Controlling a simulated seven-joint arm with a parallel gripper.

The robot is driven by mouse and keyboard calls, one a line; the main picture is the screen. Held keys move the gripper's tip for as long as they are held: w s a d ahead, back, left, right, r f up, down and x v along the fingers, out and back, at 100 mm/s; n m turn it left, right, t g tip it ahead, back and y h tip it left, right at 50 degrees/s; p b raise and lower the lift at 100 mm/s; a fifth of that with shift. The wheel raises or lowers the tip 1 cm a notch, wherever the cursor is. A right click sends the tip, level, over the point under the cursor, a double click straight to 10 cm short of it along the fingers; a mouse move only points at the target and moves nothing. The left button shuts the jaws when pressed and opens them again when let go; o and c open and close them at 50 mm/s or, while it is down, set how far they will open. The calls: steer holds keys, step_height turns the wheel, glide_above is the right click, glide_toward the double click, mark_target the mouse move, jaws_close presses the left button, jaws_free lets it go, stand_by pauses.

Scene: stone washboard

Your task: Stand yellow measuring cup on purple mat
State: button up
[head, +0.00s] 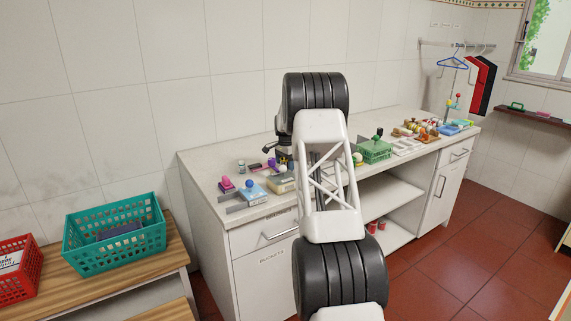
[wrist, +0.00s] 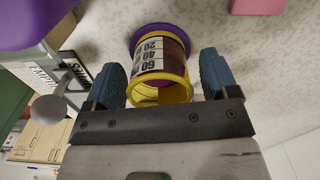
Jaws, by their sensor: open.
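In the wrist view, the yellow measuring cup (wrist: 178,88) has a white label with black numbers and a brownish side, and its open rim faces my camera. Its far end meets a round purple mat (wrist: 143,36), which shows as a curved edge behind it. Whether the base lies flat on the mat I cannot tell. My gripper (wrist: 160,62) is open, with one blue finger on each side of the cup. A gap shows beside the right finger; the left finger is close to the cup. In the head view my arm hides much of this spot, and I cannot make out cup or mat.
A grey knob with a labelled block (wrist: 66,88) is close left of my gripper, near a larger purple object (wrist: 32,18). A pink block (wrist: 255,6) lies to the right. Speckled counter is bare between. The counter (head: 200,170) holds several items, including a green basket (head: 375,152).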

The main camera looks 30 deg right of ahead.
steer(key=shift+r, duration=0.1)
step_height(320, 180, up, 8)
stand_by(0.7)
steer(key=shift+a, duration=0.15)
stand_by(0.3)
